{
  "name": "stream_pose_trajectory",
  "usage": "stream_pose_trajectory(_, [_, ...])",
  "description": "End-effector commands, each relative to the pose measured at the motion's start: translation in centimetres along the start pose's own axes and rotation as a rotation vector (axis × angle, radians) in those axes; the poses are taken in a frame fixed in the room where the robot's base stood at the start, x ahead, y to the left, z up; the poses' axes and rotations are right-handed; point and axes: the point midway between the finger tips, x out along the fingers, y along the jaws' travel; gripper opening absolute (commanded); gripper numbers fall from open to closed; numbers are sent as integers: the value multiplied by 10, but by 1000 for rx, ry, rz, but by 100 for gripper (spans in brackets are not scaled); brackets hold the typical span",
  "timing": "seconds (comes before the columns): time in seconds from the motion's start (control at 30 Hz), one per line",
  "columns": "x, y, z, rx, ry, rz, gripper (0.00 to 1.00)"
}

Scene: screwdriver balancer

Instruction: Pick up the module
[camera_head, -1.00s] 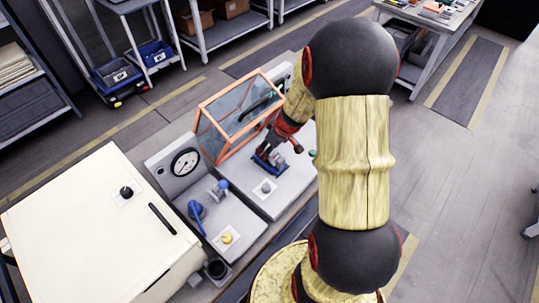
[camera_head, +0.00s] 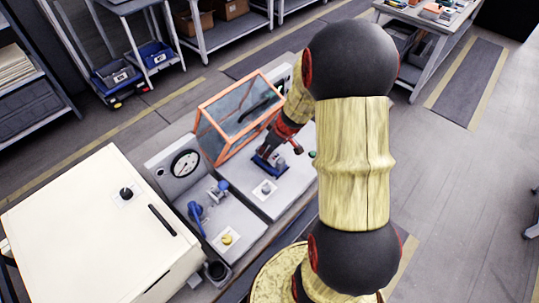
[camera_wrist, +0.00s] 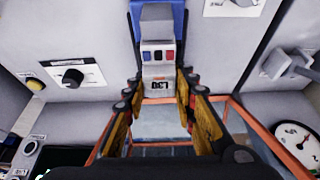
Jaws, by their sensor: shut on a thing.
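In the head view my gripper (camera_head: 270,153) is low over the grey bench panel, beside the orange-framed clear box. The module cannot be made out there.
The orange-framed clear box (camera_head: 238,112) stands close to the left of my gripper. A gauge (camera_head: 185,163), a blue valve (camera_head: 196,212), a yellow knob (camera_head: 227,239) and a grey knob (camera_head: 266,188) are on the panels. A cream cabinet (camera_head: 90,235) stands at the left.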

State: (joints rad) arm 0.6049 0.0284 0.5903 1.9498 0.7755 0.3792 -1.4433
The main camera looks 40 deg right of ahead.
Motion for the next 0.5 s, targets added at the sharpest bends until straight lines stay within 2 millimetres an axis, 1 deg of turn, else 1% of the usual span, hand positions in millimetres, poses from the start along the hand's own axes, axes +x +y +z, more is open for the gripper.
stream_pose_trajectory(0.37, [-1,0,-1,0,1,1,0])
stream_pose_trajectory(0.5, [-7,0,-4,-2,2,1,0])
